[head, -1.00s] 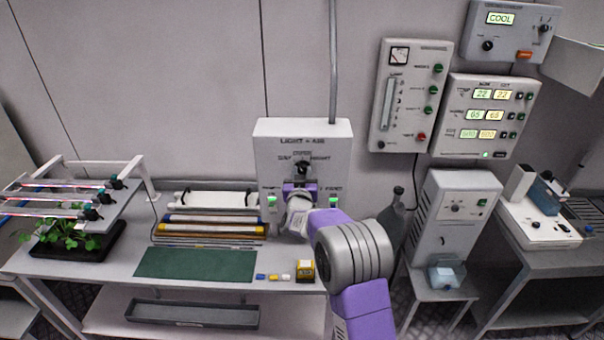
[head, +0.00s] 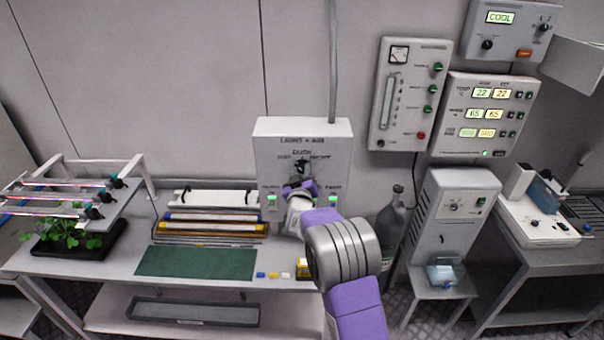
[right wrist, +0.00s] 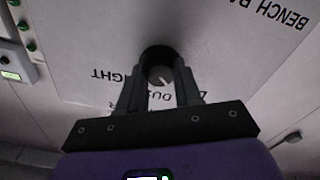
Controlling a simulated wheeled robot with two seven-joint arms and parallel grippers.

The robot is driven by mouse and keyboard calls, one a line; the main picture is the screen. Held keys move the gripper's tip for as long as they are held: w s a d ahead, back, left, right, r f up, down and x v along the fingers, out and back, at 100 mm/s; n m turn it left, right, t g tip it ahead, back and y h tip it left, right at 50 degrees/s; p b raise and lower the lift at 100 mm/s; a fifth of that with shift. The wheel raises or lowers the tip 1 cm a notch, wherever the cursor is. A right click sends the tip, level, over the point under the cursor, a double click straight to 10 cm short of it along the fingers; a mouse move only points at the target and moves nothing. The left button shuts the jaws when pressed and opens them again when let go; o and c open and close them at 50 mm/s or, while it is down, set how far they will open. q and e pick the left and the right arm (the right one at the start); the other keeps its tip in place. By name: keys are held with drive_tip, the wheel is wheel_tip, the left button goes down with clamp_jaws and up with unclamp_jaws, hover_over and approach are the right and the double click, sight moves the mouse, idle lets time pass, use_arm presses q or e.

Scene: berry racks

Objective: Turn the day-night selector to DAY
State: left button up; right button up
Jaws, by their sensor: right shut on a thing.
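The day-night selector is a dark round knob (head: 302,167) on the white "LIGHT + AIR" box (head: 328,135) at the back of the bench. DUSK is printed above it, with DAY to its left and NIGHT to its right. My right gripper (head: 300,178) is shut on the knob. In the right wrist view its two dark fingers (right wrist: 160,88) stand on either side of the knob (right wrist: 159,73). The lettering is upside down there, and a short pale mark on the knob slants toward the lower right, the side away from NIGHT. The fingers partly cover DUSK and DAY. My left gripper is not in view.
Green-lit switches flank the knob, one on the left (head: 272,202) and one on the right (head: 333,202). A green mat (head: 197,263) and a plant tray (head: 80,248) are on the bench. A grey bottle (head: 391,228) stands right of my right arm.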

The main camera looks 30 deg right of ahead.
drive_tip(key=shift+r, duration=0.1)
drive_tip(key=o, duration=1)
drive_tip(key=shift+o, duration=0.2)
drive_tip(key=b+v, duration=0.1)
drive_tip(key=v, duration=0.6)
drive_tip(key=shift+s, duration=0.2)
drive_tip(key=shift+a, duration=0.1)
